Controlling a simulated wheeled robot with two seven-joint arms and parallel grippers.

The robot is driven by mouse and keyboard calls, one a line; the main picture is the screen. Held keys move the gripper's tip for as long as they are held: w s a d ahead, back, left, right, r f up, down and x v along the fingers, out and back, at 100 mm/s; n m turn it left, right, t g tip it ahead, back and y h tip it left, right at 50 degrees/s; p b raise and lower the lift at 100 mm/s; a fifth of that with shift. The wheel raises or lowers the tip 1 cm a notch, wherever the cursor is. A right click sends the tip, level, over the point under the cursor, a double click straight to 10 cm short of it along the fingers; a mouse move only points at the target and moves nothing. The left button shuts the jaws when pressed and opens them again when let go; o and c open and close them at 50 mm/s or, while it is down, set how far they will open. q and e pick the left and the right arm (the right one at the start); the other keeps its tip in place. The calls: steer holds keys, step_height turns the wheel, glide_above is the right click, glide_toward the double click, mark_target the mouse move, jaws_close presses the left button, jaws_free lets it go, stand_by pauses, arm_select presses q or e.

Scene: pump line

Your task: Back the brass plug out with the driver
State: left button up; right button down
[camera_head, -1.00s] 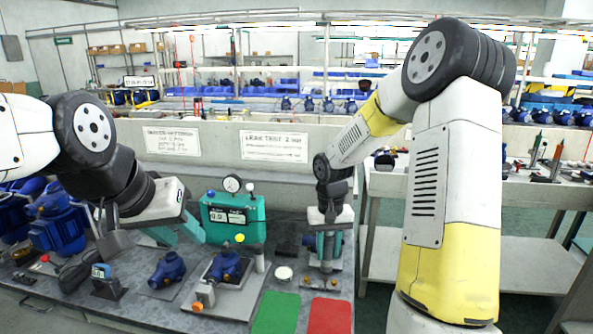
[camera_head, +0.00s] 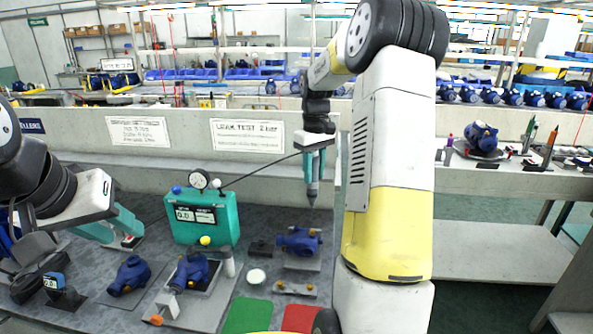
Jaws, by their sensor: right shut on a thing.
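My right gripper (camera_head: 315,160) is shut on the driver (camera_head: 313,190), a dark grey tool hanging point down in the air. Its tip is above a blue pump (camera_head: 299,240) on a grey plate, clearly apart from it. The brass plug cannot be made out on this pump at this size. A small holder (camera_head: 295,288) with brass-coloured ends lies in front of that pump. My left gripper (camera_head: 122,238) has teal fingers spread apart, is empty, and is over the left part of the bench, left of the teal gauge box (camera_head: 203,217).
A blue pump (camera_head: 191,271) sits in a fixture with an orange-tipped handle; another pump (camera_head: 130,275) lies left of it. A green mat (camera_head: 247,316) and a red mat (camera_head: 299,318) lie at the front. A black cable runs from the gauge box towards my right gripper.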

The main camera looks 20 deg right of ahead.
mark_target(315, 198)
steer(key=shift+d, duration=0.15)
steer(key=shift+f, duration=2.3)
steer(key=shift+s, duration=0.15)
steer(key=shift+f, duration=0.6)
stand_by(0.9)
steer(key=shift+r, duration=0.25)
stand_by(3.1)
steer(key=shift+s, duration=0.15)
stand_by(0.4)
